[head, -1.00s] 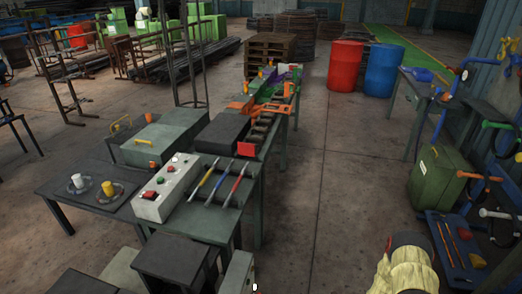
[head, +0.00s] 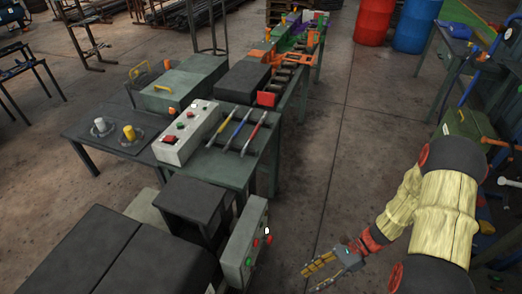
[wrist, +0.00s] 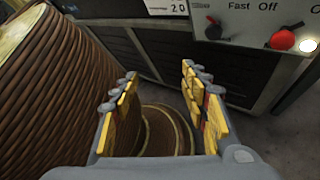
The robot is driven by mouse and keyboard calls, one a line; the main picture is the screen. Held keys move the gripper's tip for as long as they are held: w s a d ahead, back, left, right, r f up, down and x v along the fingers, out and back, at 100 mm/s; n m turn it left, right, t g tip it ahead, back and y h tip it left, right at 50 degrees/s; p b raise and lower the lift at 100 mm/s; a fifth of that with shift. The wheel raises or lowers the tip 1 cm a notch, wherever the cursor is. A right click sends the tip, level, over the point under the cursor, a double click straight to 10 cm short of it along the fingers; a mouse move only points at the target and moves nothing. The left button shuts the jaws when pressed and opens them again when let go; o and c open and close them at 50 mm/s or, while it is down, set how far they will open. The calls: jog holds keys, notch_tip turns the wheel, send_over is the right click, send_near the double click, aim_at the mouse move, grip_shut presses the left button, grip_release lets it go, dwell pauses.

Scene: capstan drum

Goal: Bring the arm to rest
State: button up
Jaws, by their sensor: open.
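My gripper (head: 309,276) is open and empty near the bottom of the head view, right of a grey control box (head: 238,262). My arm reaches to it from the right. In the wrist view the yellow-padded fingers (wrist: 160,75) stand apart with nothing held between them. A large drum wound with brown rope (wrist: 45,95) is close on the left of the wrist view. A round yellow-rimmed part (wrist: 165,130) shows beyond and between the fingers. I cannot tell the exact gap to either.
A control panel (wrist: 260,22) with a black knob and a red knob is at the upper right of the wrist view. In the head view, a table (head: 235,170) carries a button box (head: 188,133) and three coloured tools. Open floor (head: 335,160) lies right of it.

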jog(key=d+r+n+t+h, duration=0.25)
jog(key=r+n+h, duration=0.35)
jog(key=r, duration=0.4)
jog(key=d+r+n+t+h, duration=0.1)
jog(key=d+r+n+h, duration=0.25)
jog(key=r+n, duration=0.5)
jog(key=s+a+r+n+t+h, duration=0.1)
jog(key=a+r+t, duration=0.1)
jog(key=r, duration=0.7)
jog(key=s+a+r+n+t, duration=0.1)
jog(key=a+r+n+t, duration=0.1)
jog(key=r+t, duration=0.3)
notch_tip(320, 180, up, 5)
jog(key=shift+s+f+h, duration=0.1)
jog(key=shift+s+h, duration=0.25)
jog(key=shift+s, duration=0.05)
jog(key=shift+a, duration=0.1)
